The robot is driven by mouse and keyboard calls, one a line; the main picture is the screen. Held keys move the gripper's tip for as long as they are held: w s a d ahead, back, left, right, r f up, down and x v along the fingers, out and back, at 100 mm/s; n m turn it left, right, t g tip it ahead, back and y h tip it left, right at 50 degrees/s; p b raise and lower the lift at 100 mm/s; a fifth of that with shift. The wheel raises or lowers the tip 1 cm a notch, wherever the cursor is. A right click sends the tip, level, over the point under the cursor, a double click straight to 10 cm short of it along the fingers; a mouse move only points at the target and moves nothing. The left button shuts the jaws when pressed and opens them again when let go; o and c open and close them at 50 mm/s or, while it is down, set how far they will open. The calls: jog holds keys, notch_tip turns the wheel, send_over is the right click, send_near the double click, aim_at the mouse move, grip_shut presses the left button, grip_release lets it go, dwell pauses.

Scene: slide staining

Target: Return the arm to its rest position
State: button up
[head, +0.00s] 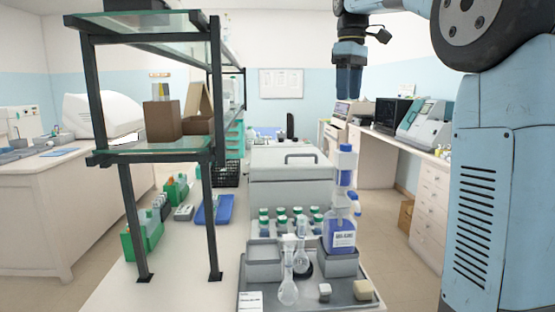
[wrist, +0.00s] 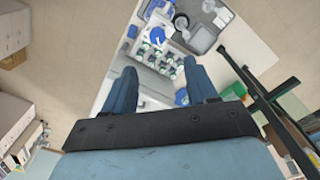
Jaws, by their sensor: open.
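My gripper (head: 349,82) hangs in the air at the upper middle right of the head view, fingers pointing down, above and behind the tray of bottles and flasks. In the wrist view its two blue fingers (wrist: 160,88) are spread apart with nothing between them. My blue arm reaches in from the right in the head view. No object is in contact with the fingers.
Below stands a grey tray (head: 345,303) with flasks (head: 288,288), a blue-labelled bottle (head: 340,232) and grey bins. A shelf rack (head: 213,180) with glass shelves rises at left. Counters with machines (head: 424,122) line the right. The air around the gripper looks clear.

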jog(key=s+f+m+t, duration=0.5)
jog(key=s+f+m, duration=0.3)
jog(key=s+f, duration=1.6)
jog(key=s, duration=0.3)
jog(key=shift+s+a+f+m, duration=0.15)
jog(key=shift+s+f+m, duration=0.05)
jog(key=shift+s+m, duration=0.1)
